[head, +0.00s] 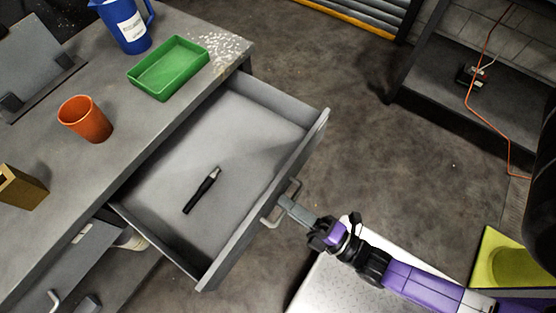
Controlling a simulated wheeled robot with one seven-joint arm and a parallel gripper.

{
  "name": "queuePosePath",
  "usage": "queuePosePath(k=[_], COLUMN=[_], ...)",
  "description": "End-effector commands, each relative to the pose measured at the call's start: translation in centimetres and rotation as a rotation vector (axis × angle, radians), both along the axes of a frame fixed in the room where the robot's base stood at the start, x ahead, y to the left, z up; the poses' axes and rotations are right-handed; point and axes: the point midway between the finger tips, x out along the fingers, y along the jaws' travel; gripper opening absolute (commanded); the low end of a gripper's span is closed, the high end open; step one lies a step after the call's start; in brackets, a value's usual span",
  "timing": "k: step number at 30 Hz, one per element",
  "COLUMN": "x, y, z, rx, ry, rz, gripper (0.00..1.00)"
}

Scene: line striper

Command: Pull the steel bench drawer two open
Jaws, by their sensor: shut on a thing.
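The steel bench drawer (239,115) stands pulled well out from under the grey bench top, and its inside shows. A black pen-like tool (203,190) lies on the drawer floor. The drawer's bar handle (294,187) is on its front face. My gripper (284,207) is at the handle, shut on it, with the arm reaching in from the lower right. The fingertips are small here and partly merge with the handle.
On the bench top (150,20) are a blue jug (126,27), a green tray (169,68) and an orange cup (85,119). Another drawer front (60,262) shows below left. A dark shelf (450,88) stands upper right. The floor (350,110) right of the drawer is clear.

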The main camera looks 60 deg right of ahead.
Motion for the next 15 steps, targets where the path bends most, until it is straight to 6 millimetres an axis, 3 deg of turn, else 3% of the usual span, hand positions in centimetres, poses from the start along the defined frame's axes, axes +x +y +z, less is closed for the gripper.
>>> queuePosePath(k=[12,13,15], x=[-0.39,-0.38,-0.38], y=[-0.10,-0.10,-0.10], z=[-0.18,-0.17,-0.16], rx=[-0.001,-0.001,-0.001], ry=[0.005,0.005,0.004], rz=[-0.002,-0.002,-0.002], gripper=[0.00,0.13,0.20])
